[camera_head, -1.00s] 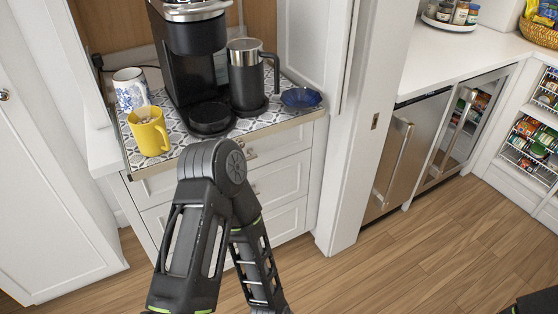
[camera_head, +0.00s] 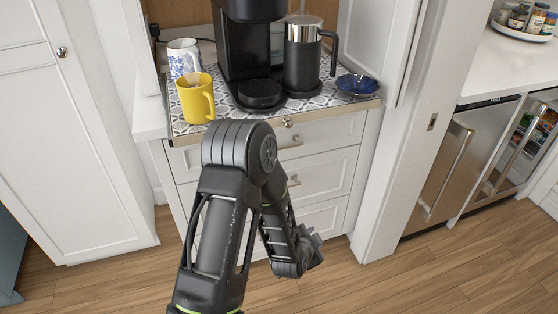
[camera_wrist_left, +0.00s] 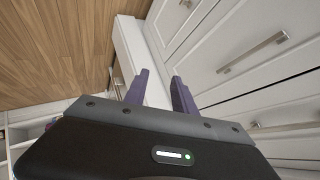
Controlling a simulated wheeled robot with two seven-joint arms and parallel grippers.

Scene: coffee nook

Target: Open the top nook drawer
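The white nook cabinet has stacked drawers under a patterned counter. The top nook drawer (camera_head: 330,131) looks shut, with a metal handle (camera_head: 290,144) partly behind my left arm. The drawer below it (camera_head: 328,174) also looks shut. My left arm rises in front of the cabinet and bends down; my left gripper (camera_head: 315,253) is low, beside the lower drawers and apart from the handles. In the left wrist view, the two fingers of the gripper (camera_wrist_left: 160,84) are spread with nothing between them. Bar handles (camera_wrist_left: 254,52) show there on the drawer fronts, right of the fingers. My right gripper is out of view.
On the counter stand a yellow mug (camera_head: 196,98), a patterned mug (camera_head: 183,57), a black coffee maker (camera_head: 251,50), a frother (camera_head: 303,62) and a blue dish (camera_head: 358,85). A white cabinet door (camera_head: 85,130) stands left. The wooden floor (camera_head: 450,275) is clear at right.

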